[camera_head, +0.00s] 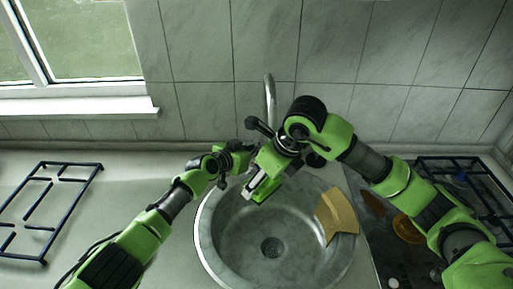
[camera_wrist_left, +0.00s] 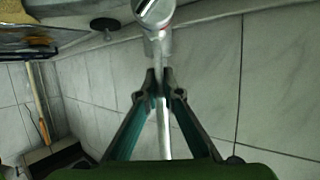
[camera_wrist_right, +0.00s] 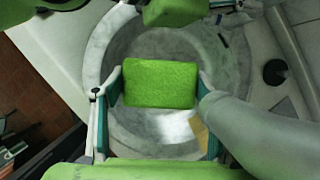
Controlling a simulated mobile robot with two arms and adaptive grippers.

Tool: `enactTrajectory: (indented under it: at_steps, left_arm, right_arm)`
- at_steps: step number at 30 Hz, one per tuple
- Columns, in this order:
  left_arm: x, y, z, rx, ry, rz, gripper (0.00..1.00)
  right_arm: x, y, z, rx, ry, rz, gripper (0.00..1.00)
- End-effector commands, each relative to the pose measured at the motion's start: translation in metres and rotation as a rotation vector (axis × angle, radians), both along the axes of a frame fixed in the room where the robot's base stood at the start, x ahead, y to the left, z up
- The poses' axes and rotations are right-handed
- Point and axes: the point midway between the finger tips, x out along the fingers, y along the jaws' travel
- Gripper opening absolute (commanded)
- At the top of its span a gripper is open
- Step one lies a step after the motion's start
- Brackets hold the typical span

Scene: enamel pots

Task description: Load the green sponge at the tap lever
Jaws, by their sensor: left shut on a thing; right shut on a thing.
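The green sponge (camera_wrist_right: 160,83) is a flat rectangle between the fingers of my right gripper (camera_wrist_right: 157,88), above the sink basin. In the head view only a small part of the sponge (camera_head: 262,190) shows, at the right gripper (camera_head: 264,182). The tap (camera_head: 270,98) rises behind the basin, and its lower part is hidden by my arms. In the left wrist view my left gripper (camera_wrist_left: 161,80) is shut on the thin tap lever (camera_wrist_left: 164,135), just below the metal tap body (camera_wrist_left: 154,18). In the head view the left gripper (camera_head: 246,158) is left of the right one.
The round grey sink (camera_head: 212,240) lies below both grippers. A yellow-tan piece (camera_head: 338,214) rests at its right side. An orange round object (camera_head: 408,229) is further right, partly behind my right arm. Burner grates stand at left (camera_head: 45,215) and right. The tiled wall is close behind the tap.

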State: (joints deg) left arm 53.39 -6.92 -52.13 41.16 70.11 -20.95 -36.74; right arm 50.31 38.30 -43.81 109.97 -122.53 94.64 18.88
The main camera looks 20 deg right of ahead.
Motion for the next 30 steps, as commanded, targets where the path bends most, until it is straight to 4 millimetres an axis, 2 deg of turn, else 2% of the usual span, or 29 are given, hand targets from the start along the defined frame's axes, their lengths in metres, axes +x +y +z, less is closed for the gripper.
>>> enactTrajectory:
  at_steps: [10,22,24,30]
  left_arm:
    - [-0.0064,0.0047,-0.0014,-0.076,-0.055,-0.001,0.00]
    - [-0.0060,0.0067,-0.0009,-0.082,-0.068,0.000,0.00]
    - [-0.0059,0.0067,-0.0009,-0.081,-0.068,0.001,0.24]
    - [-0.0058,0.0068,-0.0008,-0.081,-0.068,0.001,0.24]
  right_arm:
    - [0.0000,0.0000,0.0000,0.000,0.000,0.000,0.48]
    - [0.0000,0.0000,0.0000,0.000,0.000,0.000,0.48]
    - [0.0000,0.0000,0.0000,0.000,0.000,0.000,0.48]
    - [0.0000,0.0000,0.0000,0.000,0.000,0.000,0.48]
